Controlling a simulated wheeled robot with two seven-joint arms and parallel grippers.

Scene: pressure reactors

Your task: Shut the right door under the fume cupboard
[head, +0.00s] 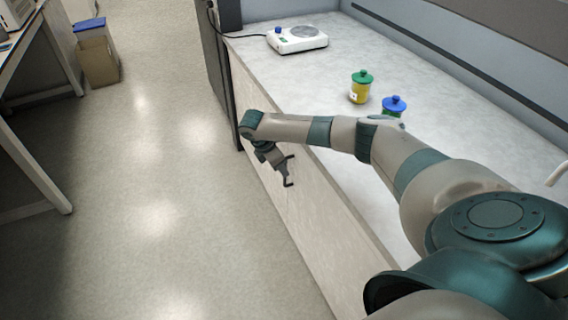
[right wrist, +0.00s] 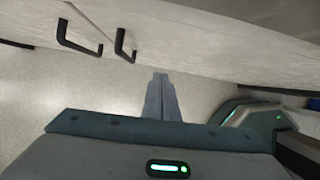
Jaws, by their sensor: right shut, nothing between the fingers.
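The fume cupboard's pale base front (head: 315,215) runs below the worktop in the head view, seen at a steep angle. In the right wrist view the pale door fronts (right wrist: 190,45) fill the top, with two black bar handles, one on the left (right wrist: 78,40) and one on the right (right wrist: 125,44). A thin seam runs between them. The doors look nearly flush; I cannot tell whether one stands slightly ajar. My right gripper (head: 281,170) is beside the front, below the worktop edge. Its fingers (right wrist: 161,98) are shut and empty, apart from both handles. My left gripper is out of view.
On the worktop (head: 335,75) stand a white hotplate (head: 298,39), a green-lidded yellow jar (head: 360,88) and a blue-lidded jar (head: 395,105). The floor (head: 160,200) left of the cupboard is clear. A bench (head: 30,165) and boxes (head: 97,60) stand farther left.

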